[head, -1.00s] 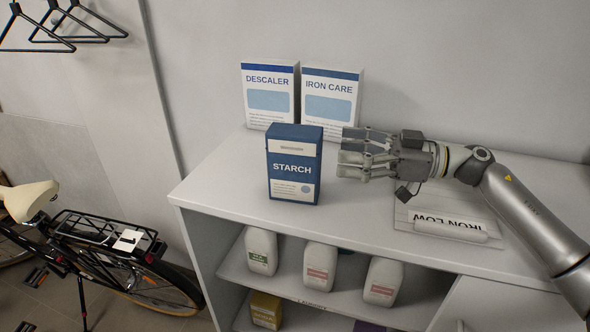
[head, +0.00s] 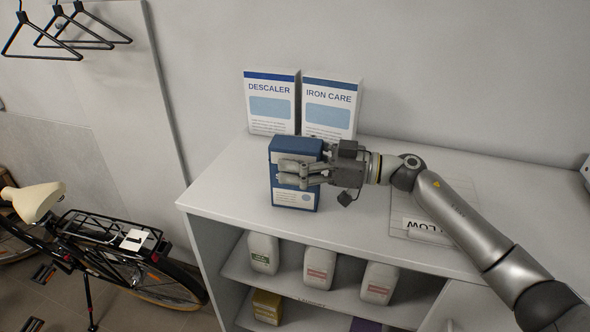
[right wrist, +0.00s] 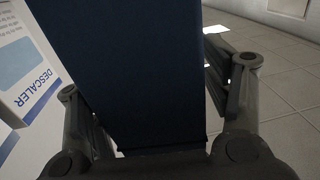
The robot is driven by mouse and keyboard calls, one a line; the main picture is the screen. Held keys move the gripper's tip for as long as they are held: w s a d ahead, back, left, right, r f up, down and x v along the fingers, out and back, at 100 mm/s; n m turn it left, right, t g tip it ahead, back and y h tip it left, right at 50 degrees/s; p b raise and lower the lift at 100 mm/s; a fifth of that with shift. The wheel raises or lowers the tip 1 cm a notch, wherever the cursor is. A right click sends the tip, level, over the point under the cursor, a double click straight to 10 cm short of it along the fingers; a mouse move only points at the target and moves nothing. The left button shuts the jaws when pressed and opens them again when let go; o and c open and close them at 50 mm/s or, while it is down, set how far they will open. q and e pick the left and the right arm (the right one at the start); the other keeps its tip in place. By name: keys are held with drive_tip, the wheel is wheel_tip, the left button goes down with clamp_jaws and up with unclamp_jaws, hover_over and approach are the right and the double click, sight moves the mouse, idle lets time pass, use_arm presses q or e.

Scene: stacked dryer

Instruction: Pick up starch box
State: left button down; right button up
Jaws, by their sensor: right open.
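The blue starch box (head: 296,149) stands upright on the white counter near its left front. My right gripper (head: 287,173) reaches in from the right at the box, and its fingers cover the middle of the box's front in the head view. In the right wrist view the dark blue box (right wrist: 125,70) fills the space between the two open fingers (right wrist: 165,120), one on each side. Whether the fingers touch the box I cannot tell. My left gripper is not in view.
A descaler box (head: 271,101) and an iron care box (head: 331,107) stand behind, against the wall. Several white bottles (head: 320,268) are on the shelf below. An iron label plate (head: 428,224) lies on the counter at right. A bicycle (head: 110,245) stands at left.

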drive_tip(key=shift+d+f, duration=0.1)
drive_tip(key=shift+d, duration=0.15)
drive_tip(key=c, duration=0.4)
drive_tip(key=shift+a, duration=0.1)
drive_tip(key=c, duration=1)
drive_tip(key=shift+o, duration=0.2)
drive_tip(key=shift+w, duration=0.1)
drive_tip(key=shift+r, duration=0.25)
